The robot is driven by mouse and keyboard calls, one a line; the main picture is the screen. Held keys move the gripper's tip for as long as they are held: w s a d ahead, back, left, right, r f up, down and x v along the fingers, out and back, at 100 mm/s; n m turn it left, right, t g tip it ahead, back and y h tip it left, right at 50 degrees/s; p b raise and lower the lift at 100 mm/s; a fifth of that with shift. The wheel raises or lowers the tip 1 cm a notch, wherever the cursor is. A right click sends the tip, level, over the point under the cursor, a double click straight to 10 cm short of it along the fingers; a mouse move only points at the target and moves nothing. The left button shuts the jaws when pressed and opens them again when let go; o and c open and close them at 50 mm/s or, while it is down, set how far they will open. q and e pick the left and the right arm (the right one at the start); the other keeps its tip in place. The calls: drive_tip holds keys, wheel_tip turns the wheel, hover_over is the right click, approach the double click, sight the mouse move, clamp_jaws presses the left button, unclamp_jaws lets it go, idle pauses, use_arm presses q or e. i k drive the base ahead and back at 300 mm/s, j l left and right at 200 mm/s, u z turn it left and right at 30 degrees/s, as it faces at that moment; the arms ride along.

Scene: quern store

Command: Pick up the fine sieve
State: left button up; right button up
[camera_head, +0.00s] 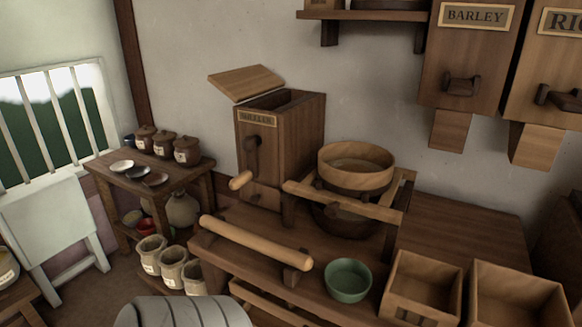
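A round sieve (355,170) with a pale wooden rim sits on the workbench's wooden frame, right of the middle in the head view. Its inside looks tan and empty; no label shows, and I cannot tell how fine its mesh is. It is level, above a dark round vessel (345,219) that is partly hidden by the frame's front rail. Neither of my grippers is in view, and nothing is seen touching the sieve.
A wooden mill box (280,150) with raised lid and crank stands left of the sieve. A rail (255,243) crosses the bench front. A green bowl (348,280) and open boxes (422,285) stand nearer. The bench top (460,235) right of the sieve is clear. Barley bin (468,60) hangs above right.

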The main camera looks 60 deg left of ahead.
sight(349, 169)
drive_tip(key=u, duration=1.5)
